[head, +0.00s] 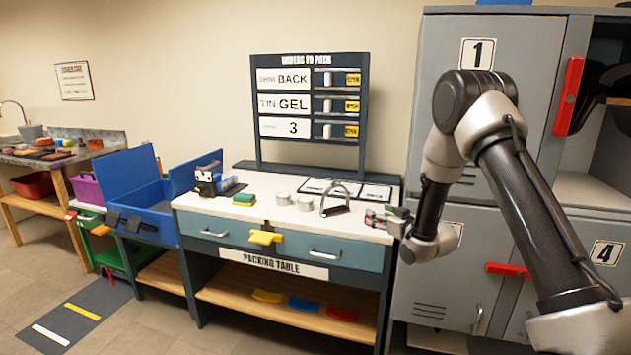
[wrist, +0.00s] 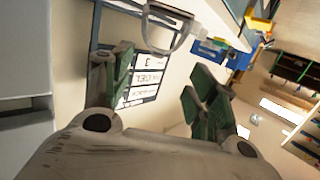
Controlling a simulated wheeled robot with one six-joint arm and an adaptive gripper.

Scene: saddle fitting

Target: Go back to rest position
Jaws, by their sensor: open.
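My gripper (head: 382,218) is at the right end of the packing table (head: 290,231), above or beside its white top. In the wrist view my gripper (wrist: 158,88) shows its two green-padded fingers spread wide apart, with nothing between them. My arm reaches in from the right side of the head view, in front of the grey lockers (head: 455,120). A metal stirrup-like loop (head: 338,200) stands on the table just left of my gripper, apart from it in the picture. The loop (wrist: 165,32) also shows in the wrist view, beyond the fingers.
The order board (head: 310,100) rises behind. A blue open box (head: 150,210) stands left. A red locker handle (head: 507,270) sticks out near my arm.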

